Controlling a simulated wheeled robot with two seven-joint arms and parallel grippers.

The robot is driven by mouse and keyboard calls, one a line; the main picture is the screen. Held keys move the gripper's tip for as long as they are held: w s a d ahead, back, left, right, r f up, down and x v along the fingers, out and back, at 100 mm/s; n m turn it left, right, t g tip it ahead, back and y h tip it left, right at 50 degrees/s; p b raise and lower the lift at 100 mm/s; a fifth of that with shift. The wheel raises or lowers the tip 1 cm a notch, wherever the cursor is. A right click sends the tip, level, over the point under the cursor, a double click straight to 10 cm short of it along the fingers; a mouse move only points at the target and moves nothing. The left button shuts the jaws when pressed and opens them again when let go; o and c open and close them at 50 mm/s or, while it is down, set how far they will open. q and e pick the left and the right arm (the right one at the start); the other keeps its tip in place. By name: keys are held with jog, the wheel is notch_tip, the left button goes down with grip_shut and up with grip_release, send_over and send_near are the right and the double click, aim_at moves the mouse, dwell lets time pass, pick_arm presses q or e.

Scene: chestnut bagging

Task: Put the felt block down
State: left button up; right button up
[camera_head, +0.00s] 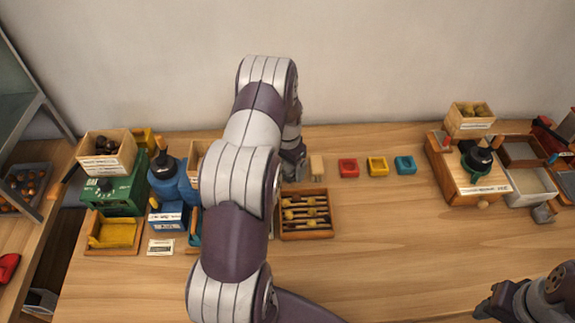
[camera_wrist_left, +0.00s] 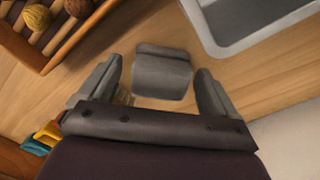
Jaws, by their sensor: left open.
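A grey block (camera_wrist_left: 163,72), which looks like the felt block, is between the spread fingers of my left gripper (camera_wrist_left: 155,88) in the left wrist view. Bare wood shows on both sides of it, with a gap to each finger. It appears to rest on the table. In the head view my left gripper (camera_head: 292,167) is low over the back of the table, mostly behind my arm, and I cannot make out the block there. My right gripper (camera_head: 487,306) is at the lower right, apart from everything; its jaw state is unclear.
A slatted wooden tray (camera_head: 306,235) with round balls lies in front of the left gripper. A pale block (camera_head: 317,167) and red (camera_head: 348,168), yellow (camera_head: 377,166) and teal (camera_head: 405,165) pieces stand to its right. The front middle of the table is clear.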

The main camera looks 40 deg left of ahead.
aim_at(290, 167)
pick_arm(q)
notch_tip(290, 167, up, 12)
jog(key=d+b, duration=0.1)
jog(key=b, duration=0.1)
jog(key=s+d+r+t, duration=0.1)
jog(key=s+d+r, duration=0.1)
jog(key=s+d, duration=1.4)
jog(key=d, duration=0.3)
jog(key=shift+d+r+n, duration=0.15)
jog(key=shift+r+n, duration=0.25)
jog(key=shift+s, duration=0.2)
